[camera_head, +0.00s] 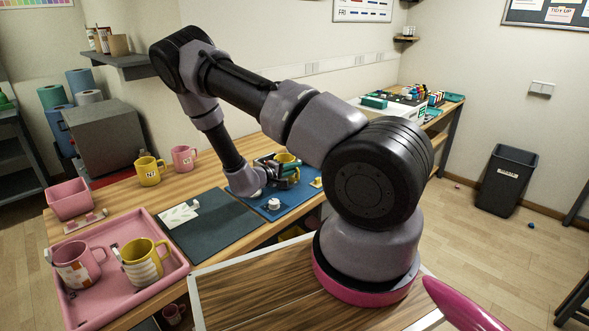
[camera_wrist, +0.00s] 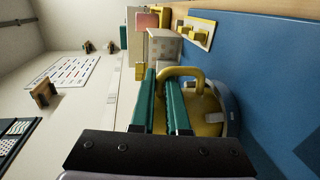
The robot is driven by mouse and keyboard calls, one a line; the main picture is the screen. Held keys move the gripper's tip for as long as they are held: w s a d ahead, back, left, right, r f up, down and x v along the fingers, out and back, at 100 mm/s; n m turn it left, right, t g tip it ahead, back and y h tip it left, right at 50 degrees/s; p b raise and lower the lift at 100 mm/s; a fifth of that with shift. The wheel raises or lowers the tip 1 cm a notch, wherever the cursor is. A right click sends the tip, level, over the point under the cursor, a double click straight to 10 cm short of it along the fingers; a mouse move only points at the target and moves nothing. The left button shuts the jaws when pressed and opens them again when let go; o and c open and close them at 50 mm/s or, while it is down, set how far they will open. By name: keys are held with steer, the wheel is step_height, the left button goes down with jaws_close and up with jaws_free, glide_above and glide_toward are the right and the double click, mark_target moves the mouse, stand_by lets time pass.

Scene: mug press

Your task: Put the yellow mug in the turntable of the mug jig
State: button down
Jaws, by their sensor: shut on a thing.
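The yellow mug (camera_head: 287,158) is over the blue mat (camera_head: 300,195), partly hidden by my gripper (camera_head: 283,171). In the wrist view, the teal fingers of my gripper (camera_wrist: 167,100) are shut on the yellow mug (camera_wrist: 208,118), with its handle at the fingers. A grey-blue round part (camera_wrist: 233,108), perhaps the turntable of the jig, curves around the mug's far side, close to the blue mat (camera_wrist: 270,80). I cannot tell whether the mug rests in it. A white knob-like part (camera_head: 274,204) stands on the mat in front of my gripper.
Another yellow mug (camera_head: 149,172) and a pink mug (camera_head: 183,158) stand behind. A dark mat (camera_head: 215,232) lies left of the blue one.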

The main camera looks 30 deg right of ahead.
steer(key=shift+f, duration=0.1)
steer(key=c, duration=0.9)
jaws_free()
